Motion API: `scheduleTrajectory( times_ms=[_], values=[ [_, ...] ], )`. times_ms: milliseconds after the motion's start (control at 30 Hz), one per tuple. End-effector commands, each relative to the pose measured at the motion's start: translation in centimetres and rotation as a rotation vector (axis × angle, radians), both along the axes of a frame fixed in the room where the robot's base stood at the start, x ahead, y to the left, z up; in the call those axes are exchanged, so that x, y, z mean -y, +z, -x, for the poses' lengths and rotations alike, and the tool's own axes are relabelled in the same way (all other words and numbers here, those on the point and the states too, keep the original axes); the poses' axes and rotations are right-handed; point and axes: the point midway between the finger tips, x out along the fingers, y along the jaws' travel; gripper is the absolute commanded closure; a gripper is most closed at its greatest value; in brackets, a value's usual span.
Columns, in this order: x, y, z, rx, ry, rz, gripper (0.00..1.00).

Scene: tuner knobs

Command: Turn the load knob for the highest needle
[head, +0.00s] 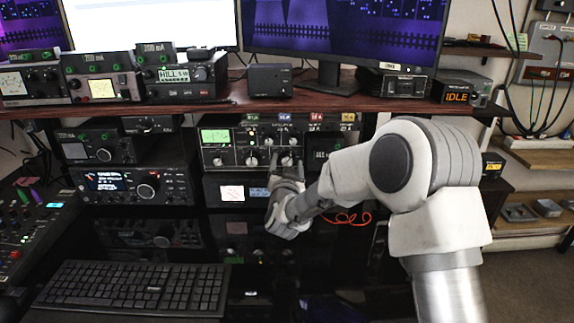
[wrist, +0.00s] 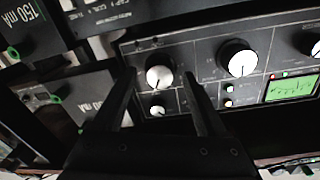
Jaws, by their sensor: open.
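The tuner (head: 238,148) is a dark panel with a lit green meter screen (head: 215,136) at its left and several white knobs. The screen also shows at the right of the wrist view (wrist: 291,88), where the panel appears upside down; its needle is too small to read. My gripper (head: 288,170) is in front of the tuner's right part. In the wrist view my gripper (wrist: 159,76) is open, with a large white knob (wrist: 160,71) between its fingertips. I cannot tell whether the fingers touch it. Knob labels are not legible, so I cannot tell which is load.
A smaller knob (wrist: 157,107) lies close to the fingers, and another large knob (wrist: 239,59) is beside them. A wooden shelf edge (head: 200,108) runs above the tuner. Other radio units (head: 135,185) stand left and below; a keyboard (head: 132,288) lies in front.

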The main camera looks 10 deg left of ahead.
Motion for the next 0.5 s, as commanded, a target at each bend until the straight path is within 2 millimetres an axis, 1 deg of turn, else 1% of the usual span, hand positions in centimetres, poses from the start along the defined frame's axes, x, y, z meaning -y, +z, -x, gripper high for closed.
scheduleTrajectory(
  times_ms=[100,133,267,300,367,400,467,500],
  values=[
    [0.01,0.01,0.01,0.000,0.000,0.000,0.26],
    [0.01,0.01,0.01,0.000,0.000,0.000,0.28],
    [0.00,0.02,0.02,0.000,0.000,0.000,0.51],
    [0.01,0.02,0.02,0.001,0.000,0.000,0.58],
    [0.00,0.02,0.03,0.001,0.000,0.000,0.69],
    [0.00,0.02,0.03,0.001,0.000,0.000,0.76],
    [0.02,0.03,0.03,0.001,0.000,0.000,0.87],
    [0.02,0.03,0.03,0.001,0.000,0.000,0.94]
  ],
)
